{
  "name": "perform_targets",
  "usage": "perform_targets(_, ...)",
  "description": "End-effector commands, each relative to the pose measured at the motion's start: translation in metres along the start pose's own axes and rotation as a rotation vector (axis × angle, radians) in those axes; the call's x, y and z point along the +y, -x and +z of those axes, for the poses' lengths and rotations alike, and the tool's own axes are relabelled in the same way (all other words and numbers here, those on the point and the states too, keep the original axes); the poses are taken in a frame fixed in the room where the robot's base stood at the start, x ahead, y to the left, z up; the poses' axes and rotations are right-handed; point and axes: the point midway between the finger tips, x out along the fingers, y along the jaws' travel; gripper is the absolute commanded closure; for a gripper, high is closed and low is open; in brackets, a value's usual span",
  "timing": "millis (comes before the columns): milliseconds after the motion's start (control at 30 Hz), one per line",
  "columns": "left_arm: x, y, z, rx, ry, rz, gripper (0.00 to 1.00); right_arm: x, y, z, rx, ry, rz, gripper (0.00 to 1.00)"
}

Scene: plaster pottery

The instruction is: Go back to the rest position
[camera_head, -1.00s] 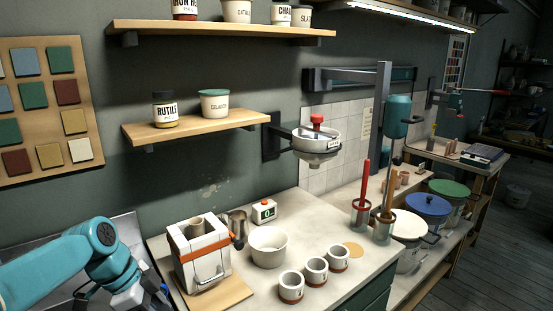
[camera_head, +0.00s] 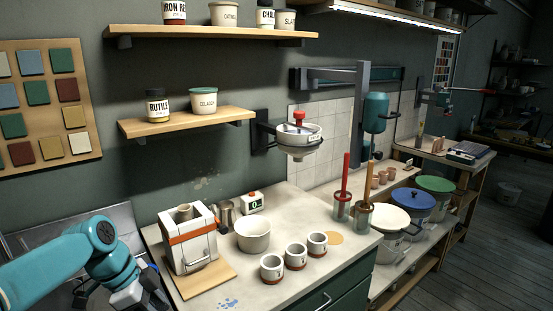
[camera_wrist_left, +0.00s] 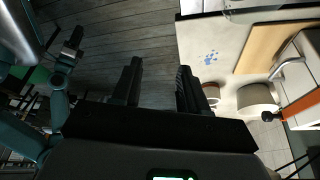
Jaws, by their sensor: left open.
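My left gripper (camera_head: 133,296) is at the lower left of the head view, beside the left end of the bench. In the left wrist view its two dark fingers (camera_wrist_left: 158,85) stand apart with nothing between them. The floor and bench edge lie beyond them. Another teal arm shows at the left of the wrist view, which seems to be my right one. Its gripper end (camera_wrist_left: 72,42) is small and dark there, and its jaws cannot be read. The right arm is not in the head view.
A white mould with an orange band (camera_head: 190,241) stands on a wooden board (camera_head: 205,283). A white bowl (camera_head: 253,235), several cups (camera_head: 296,256) and a small timer (camera_head: 251,203) are on the bench. Blue spots (camera_head: 229,303) mark its front. Shelves hang above.

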Motion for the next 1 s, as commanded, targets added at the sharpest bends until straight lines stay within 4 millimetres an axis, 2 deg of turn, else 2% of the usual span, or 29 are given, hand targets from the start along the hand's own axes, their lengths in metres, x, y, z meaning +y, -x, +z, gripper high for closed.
perform_targets(67,0.0,-0.003,0.0,-0.001,0.006,0.002,0.57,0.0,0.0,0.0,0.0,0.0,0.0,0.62)
perform_targets(267,-0.003,-0.035,0.006,-0.006,0.095,0.005,0.57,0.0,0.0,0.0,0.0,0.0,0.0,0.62)
perform_targets(567,0.004,-0.096,0.015,-0.017,0.27,0.01,0.57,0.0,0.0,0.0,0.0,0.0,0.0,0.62)
perform_targets(667,0.012,-0.127,0.02,-0.023,0.36,0.012,0.57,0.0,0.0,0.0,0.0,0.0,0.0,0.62)
perform_targets(767,0.027,-0.166,0.028,-0.031,0.477,0.016,0.57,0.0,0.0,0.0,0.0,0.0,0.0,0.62)
perform_targets(867,0.049,-0.208,0.037,-0.041,0.618,0.017,0.57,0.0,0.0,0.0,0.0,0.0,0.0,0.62)
perform_targets(1000,0.09,-0.26,0.049,-0.053,0.823,0.016,0.57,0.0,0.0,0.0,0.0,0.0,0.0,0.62)
